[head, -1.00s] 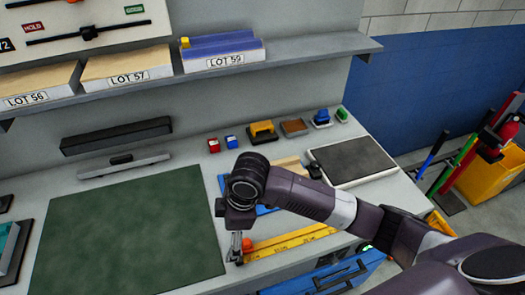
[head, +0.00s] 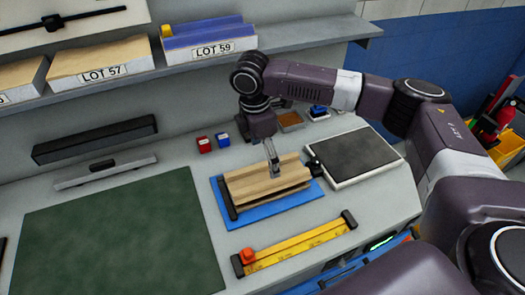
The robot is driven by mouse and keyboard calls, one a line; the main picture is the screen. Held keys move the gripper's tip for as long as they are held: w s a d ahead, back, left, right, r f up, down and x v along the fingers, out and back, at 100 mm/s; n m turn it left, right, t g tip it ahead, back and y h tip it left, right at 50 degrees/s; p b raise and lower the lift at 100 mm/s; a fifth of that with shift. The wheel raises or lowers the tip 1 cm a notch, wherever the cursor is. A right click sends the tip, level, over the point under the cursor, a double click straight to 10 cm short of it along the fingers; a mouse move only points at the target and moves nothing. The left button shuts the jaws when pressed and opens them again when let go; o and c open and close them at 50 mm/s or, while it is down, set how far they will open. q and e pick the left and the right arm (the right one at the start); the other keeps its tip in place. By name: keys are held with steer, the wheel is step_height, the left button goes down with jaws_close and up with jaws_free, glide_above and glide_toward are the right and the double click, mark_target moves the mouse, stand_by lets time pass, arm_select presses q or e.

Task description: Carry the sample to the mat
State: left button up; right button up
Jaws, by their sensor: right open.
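A layered wooden block, likely the sample (head: 265,186), lies on a blue base (head: 290,203) in the middle of the head view. A dark bar stands at its left end and a dark knob at its right end. My right gripper (head: 273,168) is open and points down at the block's top, near the middle. I cannot tell whether its fingers touch the wood. The green mat (head: 120,240) lies flat and bare to the left of the blue base. My left gripper is not in view.
A yellow ruler (head: 295,247) with dark ends lies in front of the blue base. A grey pad on a white plate (head: 352,153) is at the right. The shelf (head: 300,47) overhangs the back.

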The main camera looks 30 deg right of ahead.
mark_target(268, 176)
steer(key=f, duration=0.4)
steer(key=f+p, duration=0.1)
steer(key=f, duration=0.1)
steer(key=shift+d+f, duration=0.25)
steer(key=shift+d, duration=0.15)
steer(key=shift+c, duration=0.5)
steer(key=c, duration=1.1)
steer(key=shift+r, duration=0.1)
step_height(268, 176, up, 7)
steer(key=p, duration=0.9)
steer(key=shift+r, duration=0.15)
